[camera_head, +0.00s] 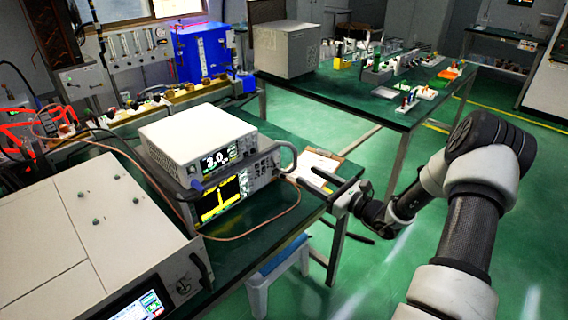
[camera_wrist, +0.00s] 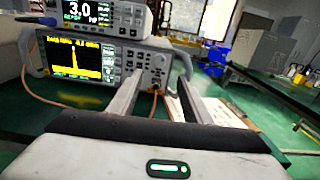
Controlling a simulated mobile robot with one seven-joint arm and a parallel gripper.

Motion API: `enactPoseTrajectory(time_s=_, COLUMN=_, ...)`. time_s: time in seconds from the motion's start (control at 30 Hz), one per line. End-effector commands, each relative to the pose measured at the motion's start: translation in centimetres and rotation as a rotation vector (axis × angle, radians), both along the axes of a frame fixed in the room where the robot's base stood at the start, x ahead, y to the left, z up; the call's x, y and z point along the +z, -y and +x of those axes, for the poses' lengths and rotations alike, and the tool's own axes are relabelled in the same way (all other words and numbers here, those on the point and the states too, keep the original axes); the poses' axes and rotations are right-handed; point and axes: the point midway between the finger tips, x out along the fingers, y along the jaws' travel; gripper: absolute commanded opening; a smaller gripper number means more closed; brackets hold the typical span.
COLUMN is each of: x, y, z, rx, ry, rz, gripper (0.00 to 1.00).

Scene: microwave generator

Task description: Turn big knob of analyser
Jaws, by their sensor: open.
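The analyser (camera_head: 222,200) is the lower of two stacked instruments on the green bench, with a yellow trace on its screen. It also shows in the wrist view (camera_wrist: 82,61). Its big knob (camera_wrist: 158,58) is a round grey knob on the right of the front panel. In the head view the knob is too small to make out clearly. My gripper (camera_head: 318,180) is open and empty, to the right of the analyser's front. In the wrist view its fingers (camera_wrist: 160,68) point at the panel, with the knob between the tips in the picture. The tips look apart from the panel.
A white instrument (camera_head: 198,137) reading 3.0 sits on the analyser. A copper-coloured cable (camera_head: 270,212) loops from the analyser's front across the bench. A clipboard (camera_head: 318,166) lies right of it. A large beige unit (camera_head: 90,235) stands at left.

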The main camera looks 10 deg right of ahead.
Motion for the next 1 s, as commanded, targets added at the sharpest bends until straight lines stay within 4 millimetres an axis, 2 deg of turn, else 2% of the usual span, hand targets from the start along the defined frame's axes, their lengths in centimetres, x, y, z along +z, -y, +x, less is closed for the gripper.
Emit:
enactPoseTrajectory(time_s=0.03, x=-0.1, y=-0.9, z=1.0, rx=0.004, ry=0.001, rz=0.000, gripper=0.45)
enactPoseTrajectory(time_s=0.3, x=-0.1, y=-4.4, z=5.7, rx=0.004, ry=0.002, rz=-0.001, gripper=0.45)
enactPoseTrajectory(time_s=0.5, x=-0.1, y=-6.2, z=8.3, rx=0.003, ry=0.001, rz=-0.002, gripper=0.45)
enactPoseTrajectory(time_s=0.7, x=0.0, y=-7.0, z=9.5, rx=0.001, ry=0.001, rz=-0.001, gripper=0.45)
enactPoseTrajectory(time_s=1.0, x=0.0, y=-7.1, z=9.6, rx=0.001, ry=0.000, rz=-0.001, gripper=0.43)
